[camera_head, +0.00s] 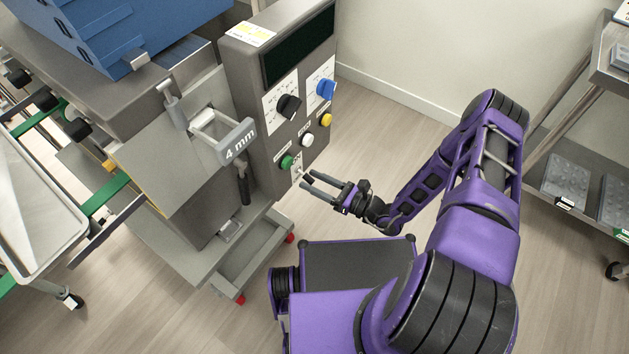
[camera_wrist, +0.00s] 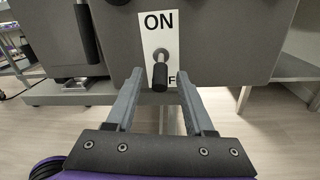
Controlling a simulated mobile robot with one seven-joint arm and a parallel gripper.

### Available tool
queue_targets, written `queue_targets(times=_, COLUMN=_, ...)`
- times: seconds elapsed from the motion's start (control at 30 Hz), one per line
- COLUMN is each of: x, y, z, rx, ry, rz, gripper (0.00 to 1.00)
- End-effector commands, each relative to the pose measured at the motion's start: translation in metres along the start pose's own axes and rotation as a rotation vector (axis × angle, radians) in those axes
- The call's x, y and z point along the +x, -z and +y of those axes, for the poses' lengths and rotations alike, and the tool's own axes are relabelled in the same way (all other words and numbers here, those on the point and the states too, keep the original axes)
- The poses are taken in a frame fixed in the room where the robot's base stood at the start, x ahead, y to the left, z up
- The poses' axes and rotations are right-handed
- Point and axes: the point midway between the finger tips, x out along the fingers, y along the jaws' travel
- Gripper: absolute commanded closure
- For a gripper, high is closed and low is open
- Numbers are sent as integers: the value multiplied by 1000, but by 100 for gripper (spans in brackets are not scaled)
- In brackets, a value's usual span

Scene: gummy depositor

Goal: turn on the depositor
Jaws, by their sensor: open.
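The depositor's control panel (camera_head: 258,130) is a grey upright box with a dark screen, knobs and coloured buttons. A toggle switch with a dark lever (camera_wrist: 160,75) sits on a white plate marked ON at the top in the wrist view. The lever points down and partly covers the lower label, of which an F shows. My gripper (camera_head: 308,183) is open just in front of the panel's lower part. In the wrist view its two fingers (camera_wrist: 158,98) stand either side of the lever's line, with the lever between and beyond them, apparently untouched.
Green (camera_head: 286,162), white (camera_head: 307,139) and yellow (camera_head: 326,119) buttons sit close above my gripper. Black (camera_head: 288,106) and blue (camera_head: 326,88) knobs are higher. A black handle (camera_head: 243,184) hangs left of the panel. A shelf cart (camera_head: 545,150) stands right. Floor between is clear.

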Motion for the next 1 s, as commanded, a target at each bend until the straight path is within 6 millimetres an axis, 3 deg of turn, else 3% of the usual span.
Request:
queue_targets(times=0.13, x=0, y=0, z=0, rx=0, ry=0, rz=0, gripper=47)
queue_targets(times=0.43, x=0, y=0, z=0, rx=0, ry=0, rz=0, gripper=100)
queue_targets(times=1.0, x=-2, y=-10, z=2, rx=6, ry=14, rz=80, gripper=100)
